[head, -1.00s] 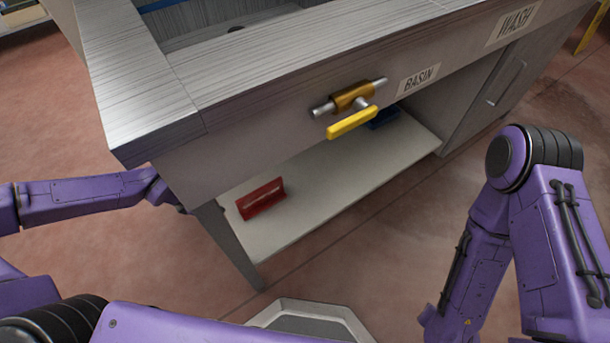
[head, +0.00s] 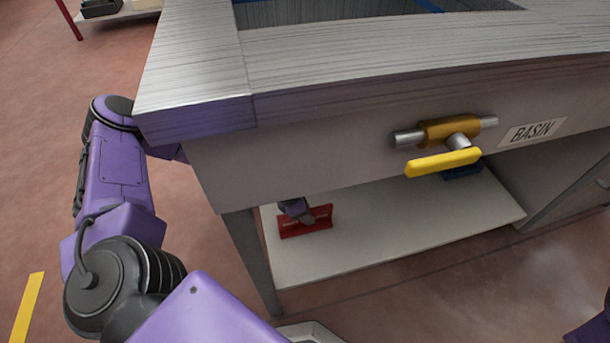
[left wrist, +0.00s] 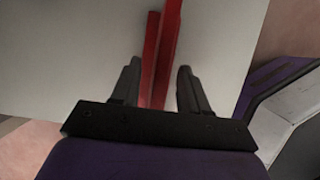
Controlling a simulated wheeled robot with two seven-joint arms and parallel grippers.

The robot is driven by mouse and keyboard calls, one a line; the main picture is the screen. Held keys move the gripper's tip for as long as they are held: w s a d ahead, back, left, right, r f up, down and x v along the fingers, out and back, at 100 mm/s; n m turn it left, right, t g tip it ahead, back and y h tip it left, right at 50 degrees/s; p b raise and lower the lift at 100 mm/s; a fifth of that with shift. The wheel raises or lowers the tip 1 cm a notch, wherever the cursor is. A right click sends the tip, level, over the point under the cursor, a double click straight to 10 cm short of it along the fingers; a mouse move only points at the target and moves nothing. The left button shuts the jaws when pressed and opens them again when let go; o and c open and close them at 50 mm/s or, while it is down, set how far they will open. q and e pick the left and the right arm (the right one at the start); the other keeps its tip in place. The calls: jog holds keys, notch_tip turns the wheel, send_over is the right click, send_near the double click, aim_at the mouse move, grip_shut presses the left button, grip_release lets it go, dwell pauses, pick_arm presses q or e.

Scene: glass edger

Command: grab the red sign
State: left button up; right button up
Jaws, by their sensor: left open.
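The red sign (head: 305,221) stands on the white lower shelf (head: 395,225) under the basin counter, near its left end. My left gripper (head: 297,210) is at the sign, reaching in under the counter; its end covers part of the sign. In the left wrist view, the open fingers of my left gripper (left wrist: 156,85) are on either side of the red sign (left wrist: 160,50), which shows edge-on as two red strips between them. A gap shows on each side, so the fingers look apart from it. My right gripper is not in view.
The steel counter (head: 200,75) overhangs the shelf. A yellow valve handle (head: 443,162) sticks out from its front. A table leg (head: 250,260) stands left of the sign. A blue object (head: 462,172) lies farther back on the shelf.

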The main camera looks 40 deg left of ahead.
pick_arm(q)
jog(key=shift+r, duration=0.1)
grip_shut()
